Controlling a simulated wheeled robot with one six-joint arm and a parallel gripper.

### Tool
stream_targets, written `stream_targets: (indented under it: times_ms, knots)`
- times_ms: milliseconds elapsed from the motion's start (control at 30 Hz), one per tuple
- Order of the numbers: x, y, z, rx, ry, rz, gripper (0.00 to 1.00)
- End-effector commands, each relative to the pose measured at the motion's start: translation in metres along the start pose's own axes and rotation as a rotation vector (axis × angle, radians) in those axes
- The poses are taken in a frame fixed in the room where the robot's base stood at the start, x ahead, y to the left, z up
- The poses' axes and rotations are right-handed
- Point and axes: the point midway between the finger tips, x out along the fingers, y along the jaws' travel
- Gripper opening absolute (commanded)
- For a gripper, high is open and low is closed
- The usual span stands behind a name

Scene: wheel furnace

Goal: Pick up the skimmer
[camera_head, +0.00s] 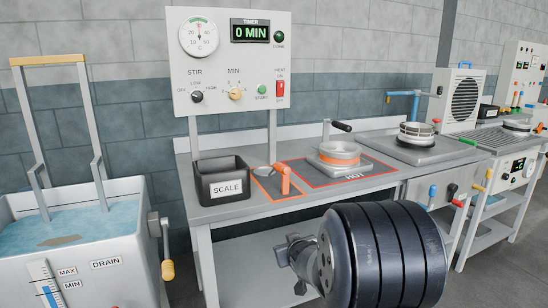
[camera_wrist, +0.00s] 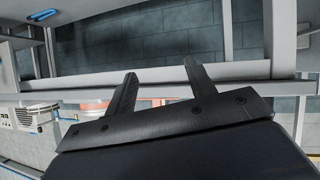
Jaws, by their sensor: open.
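The skimmer (camera_head: 283,180) appears to be the orange-handled tool with a grey head in the small orange-outlined patch of the bench. It stands between the black SCALE bin and the hot plate. In the wrist view, my gripper (camera_wrist: 160,68) is open, its two dark fingers apart with nothing between them. My dark arm fills the lower middle of the head view, in front of the bench and below the skimmer. The skimmer cannot be made out clearly in the wrist view.
The SCALE bin (camera_head: 222,187) is left of the skimmer. A pan (camera_head: 340,150) sits on the plate marked HOT, to the right. A control panel (camera_head: 232,60) rises behind. A water tank (camera_head: 75,235) stands at left. The bench's lower shelf (camera_head: 260,258) looks clear.

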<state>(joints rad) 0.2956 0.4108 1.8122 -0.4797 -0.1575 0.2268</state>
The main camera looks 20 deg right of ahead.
Motion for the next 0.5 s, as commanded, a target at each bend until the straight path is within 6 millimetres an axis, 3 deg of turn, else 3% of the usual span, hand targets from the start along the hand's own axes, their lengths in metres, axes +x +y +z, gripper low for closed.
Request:
stream_targets:
  times_ms: [33, 200, 333, 500]
  knots:
    - [0.003, 0.014, -0.032, -0.003, 0.053, -0.003, 0.52]
    - [0.023, 0.046, -0.099, -0.023, 0.257, -0.044, 0.52]
    - [0.031, 0.065, -0.135, -0.037, 0.393, -0.091, 0.52]
    - [0.035, 0.079, -0.157, -0.051, 0.508, -0.143, 0.52]
